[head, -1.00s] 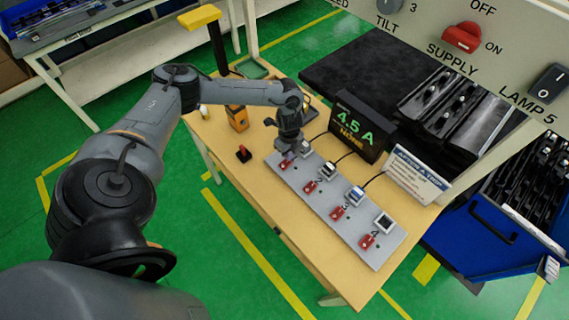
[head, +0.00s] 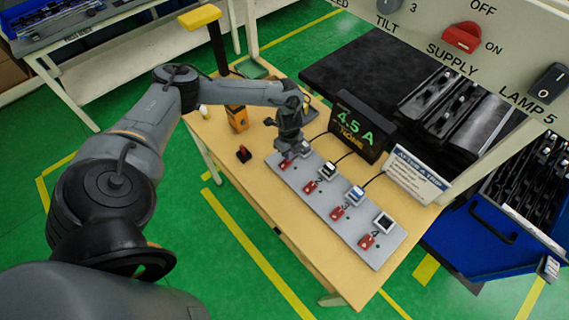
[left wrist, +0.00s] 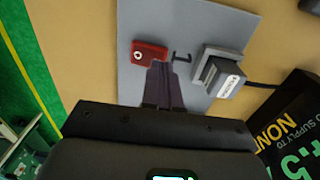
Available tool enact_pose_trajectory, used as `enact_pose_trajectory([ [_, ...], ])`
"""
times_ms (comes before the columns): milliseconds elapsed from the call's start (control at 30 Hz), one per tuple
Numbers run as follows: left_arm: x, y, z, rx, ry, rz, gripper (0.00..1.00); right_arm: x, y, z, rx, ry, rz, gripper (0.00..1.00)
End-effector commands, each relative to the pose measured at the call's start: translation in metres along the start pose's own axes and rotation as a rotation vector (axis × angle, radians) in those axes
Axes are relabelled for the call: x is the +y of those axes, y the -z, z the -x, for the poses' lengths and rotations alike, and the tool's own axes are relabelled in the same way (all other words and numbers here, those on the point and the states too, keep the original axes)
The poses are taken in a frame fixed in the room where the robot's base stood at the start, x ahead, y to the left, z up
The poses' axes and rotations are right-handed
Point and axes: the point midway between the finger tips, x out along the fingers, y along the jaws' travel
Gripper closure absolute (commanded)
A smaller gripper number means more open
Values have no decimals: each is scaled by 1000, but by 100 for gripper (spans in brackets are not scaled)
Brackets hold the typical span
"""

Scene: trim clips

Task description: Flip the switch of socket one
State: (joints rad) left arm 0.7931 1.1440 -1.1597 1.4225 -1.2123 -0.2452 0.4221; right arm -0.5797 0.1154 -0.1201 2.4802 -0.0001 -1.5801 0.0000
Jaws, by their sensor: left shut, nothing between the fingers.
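The grey socket strip (head: 322,223) lies on the wooden table with red switches and sockets along it. The socket one switch (left wrist: 150,52) is a red rocker at the strip's far left end; in the head view it (head: 286,164) is partly behind the hand. The socket one plug (left wrist: 222,76) sits in its socket, with a cord. My left gripper (left wrist: 163,68) is shut and empty, fingers pointing at the strip just beside the red switch; I cannot tell whether they touch. In the head view the gripper (head: 287,153) is over the strip's far end. My right gripper is not in view.
A black display (head: 358,124) reading 4.5 A stands behind the strip, with a white sign (head: 417,175) to its right. A yellow device (head: 237,118) and a small red-topped object (head: 243,154) stand left of the strip. The table's front area is clear.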

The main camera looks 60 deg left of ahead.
Motion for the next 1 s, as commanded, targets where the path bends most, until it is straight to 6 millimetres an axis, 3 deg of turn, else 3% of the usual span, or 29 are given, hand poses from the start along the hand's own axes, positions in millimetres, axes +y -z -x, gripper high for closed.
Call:
enact_pose_trajectory([
  [1000,0,0,-9,0,0,0,100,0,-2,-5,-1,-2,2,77],
])
